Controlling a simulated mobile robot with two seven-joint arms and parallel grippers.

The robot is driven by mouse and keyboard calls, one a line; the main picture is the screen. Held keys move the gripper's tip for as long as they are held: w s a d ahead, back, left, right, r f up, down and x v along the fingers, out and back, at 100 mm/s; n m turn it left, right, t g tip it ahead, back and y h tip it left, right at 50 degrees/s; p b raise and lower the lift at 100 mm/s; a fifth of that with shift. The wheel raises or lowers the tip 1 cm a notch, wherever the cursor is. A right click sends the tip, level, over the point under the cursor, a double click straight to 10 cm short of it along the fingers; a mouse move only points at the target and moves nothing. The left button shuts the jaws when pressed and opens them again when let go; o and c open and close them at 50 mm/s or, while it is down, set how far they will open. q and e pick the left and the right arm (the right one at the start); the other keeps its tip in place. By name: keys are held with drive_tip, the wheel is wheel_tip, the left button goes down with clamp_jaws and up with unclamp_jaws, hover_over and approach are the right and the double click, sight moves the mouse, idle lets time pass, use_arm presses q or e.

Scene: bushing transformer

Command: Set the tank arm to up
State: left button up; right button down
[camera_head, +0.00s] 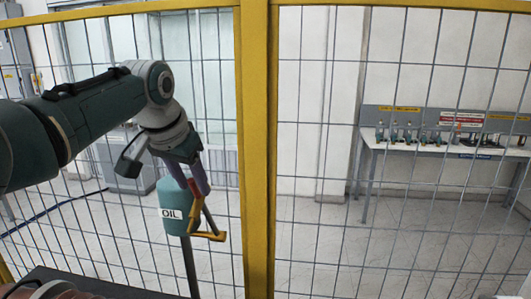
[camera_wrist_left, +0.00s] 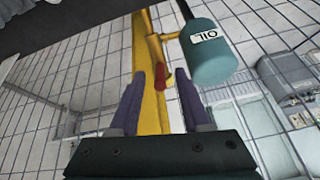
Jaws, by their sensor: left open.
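In the left wrist view the red grip shows between the spread fingers (camera_wrist_left: 161,76). I cannot tell whether they touch it. My right gripper is not in view.
A yellow fence post (camera_head: 257,150) stands just right of the tank, with wire mesh on both sides. A workbench (camera_head: 430,148) with several small devices stands far right behind the mesh. A dark surface (camera_head: 75,282) lies at the lower left.

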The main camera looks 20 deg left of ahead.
use_arm(q)
drive_tip(key=a+b+v, duration=0.1)
drive_tip(key=b+v, duration=0.1)
drive_tip(key=v, duration=0.5)
drive_tip(key=shift+s+d+r, duration=0.15)
drive_tip(key=shift+d+r, duration=0.15)
drive_tip(key=shift+d, duration=0.2)
